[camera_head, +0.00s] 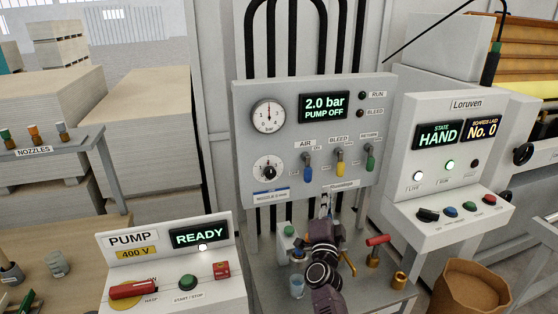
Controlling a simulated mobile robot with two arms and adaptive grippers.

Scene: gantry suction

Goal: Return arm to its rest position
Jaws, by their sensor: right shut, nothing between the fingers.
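My right arm rises from the bottom middle of the view, dark with pale rings at its joints. My right gripper (325,207) is at its upper end, just below the lower edge of the grey pump panel (235,130). It is shut and empty. Whether its tips touch anything behind them I cannot tell. The panel's display (325,106) reads 2.0 bar, PUMP OFF. Below it are the blue AIR lever (307,163), the yellow BLEED lever (340,163) and the green RETURN lever (371,159). My left gripper is out of view.
A metal bench (265,277) below the panel holds a red-handled valve (377,246), brass fittings and a glass cup (297,286) close to my arm. The PUMP box (225,292) shows READY at left. The Loruven console (400,195) shows HAND at right. A brown bin (470,290) stands below it.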

